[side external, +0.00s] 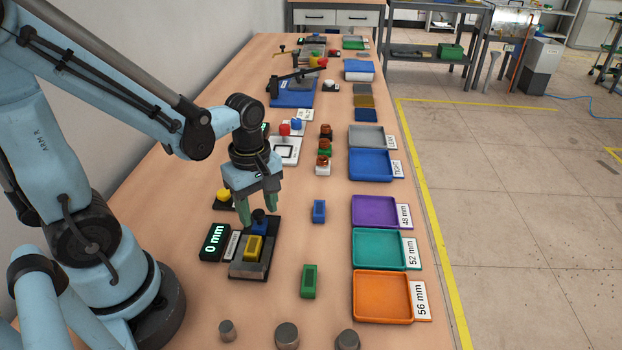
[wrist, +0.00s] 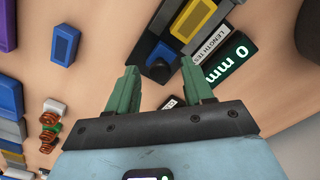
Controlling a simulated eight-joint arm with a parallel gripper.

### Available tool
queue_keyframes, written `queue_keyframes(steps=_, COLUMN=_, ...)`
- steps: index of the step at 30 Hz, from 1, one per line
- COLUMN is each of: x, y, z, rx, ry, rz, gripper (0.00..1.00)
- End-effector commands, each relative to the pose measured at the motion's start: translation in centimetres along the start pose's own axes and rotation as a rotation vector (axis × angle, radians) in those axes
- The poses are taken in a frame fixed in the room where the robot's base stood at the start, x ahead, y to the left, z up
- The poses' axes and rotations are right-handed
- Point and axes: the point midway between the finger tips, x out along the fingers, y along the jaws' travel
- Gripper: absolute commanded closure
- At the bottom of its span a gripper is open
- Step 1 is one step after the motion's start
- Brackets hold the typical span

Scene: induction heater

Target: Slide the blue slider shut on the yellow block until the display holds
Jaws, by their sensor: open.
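The yellow block (side external: 253,247) lies in the dark length-test fixture (side external: 240,271); it also shows in the wrist view (wrist: 193,18). The blue slider (side external: 259,229) with a black knob sits in the same fixture, behind the block in the side view; in the wrist view the slider (wrist: 163,56) is below the block. I cannot tell whether slider and block touch. My gripper (side external: 258,215) has green fingers, is open and empty, and is above the slider end of the fixture. In the wrist view its fingertips (wrist: 161,78) are on either side of the knob. The display (side external: 214,242) reads 0 mm.
A blue block (side external: 319,211) and a green block (side external: 309,281) lie to the right of the fixture. Purple (side external: 355,211), teal (side external: 356,249) and orange (side external: 358,297) trays stand further right with size labels. A yellow button (side external: 223,195) stands behind the display. Metal cylinders (side external: 287,335) are in front.

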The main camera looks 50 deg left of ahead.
Motion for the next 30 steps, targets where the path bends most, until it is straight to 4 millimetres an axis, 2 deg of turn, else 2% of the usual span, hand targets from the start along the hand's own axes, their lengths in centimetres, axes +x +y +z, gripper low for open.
queue_keyframes(steps=1, x=0.0, y=0.0, z=0.0, rx=0.000, ry=0.000, rz=0.000, gripper=0.49)
queue_keyframes(steps=2, x=0.0, y=0.0, z=0.0, rx=0.000, ry=0.000, rz=0.000, gripper=0.53)
queue_keyframes(steps=9, x=0.0, y=0.0, z=0.0, rx=0.000, ry=0.000, rz=0.000, gripper=0.90)
queue_keyframes(steps=14, x=0.0, y=-0.2, z=0.3, rx=0.002, ry=0.000, rz=0.000, gripper=0.91)
queue_keyframes(steps=22, x=-0.1, y=-2.4, z=2.5, rx=0.004, ry=-0.001, rz=0.000, gripper=0.91)
queue_keyframes(steps=30, x=0.0, y=-3.0, z=3.0, rx=0.002, ry=-0.005, rz=-0.006, gripper=0.86)
